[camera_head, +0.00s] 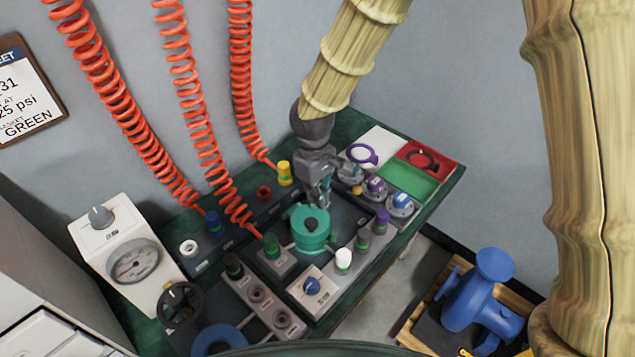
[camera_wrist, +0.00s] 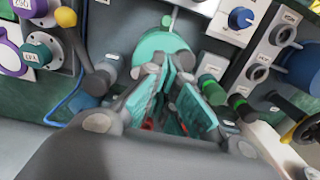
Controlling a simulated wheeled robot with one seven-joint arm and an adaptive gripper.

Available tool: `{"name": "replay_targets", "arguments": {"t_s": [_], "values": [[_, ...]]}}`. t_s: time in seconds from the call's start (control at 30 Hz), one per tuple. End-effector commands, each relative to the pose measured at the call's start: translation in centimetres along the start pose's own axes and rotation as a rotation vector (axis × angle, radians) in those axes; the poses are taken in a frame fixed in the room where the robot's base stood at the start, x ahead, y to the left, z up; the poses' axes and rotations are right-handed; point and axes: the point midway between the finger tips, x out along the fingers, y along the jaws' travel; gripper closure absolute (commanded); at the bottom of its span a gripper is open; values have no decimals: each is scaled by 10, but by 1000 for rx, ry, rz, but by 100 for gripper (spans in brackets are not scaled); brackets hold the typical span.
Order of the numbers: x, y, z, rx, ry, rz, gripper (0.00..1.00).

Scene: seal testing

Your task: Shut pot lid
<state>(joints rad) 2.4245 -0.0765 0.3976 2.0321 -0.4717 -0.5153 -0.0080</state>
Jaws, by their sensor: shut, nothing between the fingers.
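The teal pot (camera_head: 311,240) stands on the dark panel in the middle of the bench. Its round teal top with a dark knob, seemingly the lid (camera_head: 299,217), faces up; I cannot tell whether it is fully closed. My gripper (camera_head: 322,200) points down just behind the pot, close to its rim. It is shut and empty. In the wrist view the pot's teal round body (camera_wrist: 160,42) lies just beyond my fingers (camera_wrist: 172,85), which hide part of it. Whether they touch it is unclear.
A blue-knob box (camera_head: 312,292) and a row with a white cap (camera_head: 343,260) stand close in front of the pot. Orange coiled hoses (camera_head: 202,135) hang at the left. A pressure gauge (camera_head: 133,262) stands left. Knobs (camera_head: 376,187) line the right.

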Motion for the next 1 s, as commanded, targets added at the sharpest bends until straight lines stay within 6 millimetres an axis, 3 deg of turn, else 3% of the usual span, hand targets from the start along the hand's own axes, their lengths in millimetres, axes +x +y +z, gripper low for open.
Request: {"name": "replay_targets", "arguments": {"t_s": [0.2, 0.4, 1.0], "values": [[35, 0, 1, 1, -2, -1, 100], [55, 1, 2, 3, 0, 1, 100], [64, 3, 5, 8, 0, 1, 100]]}}
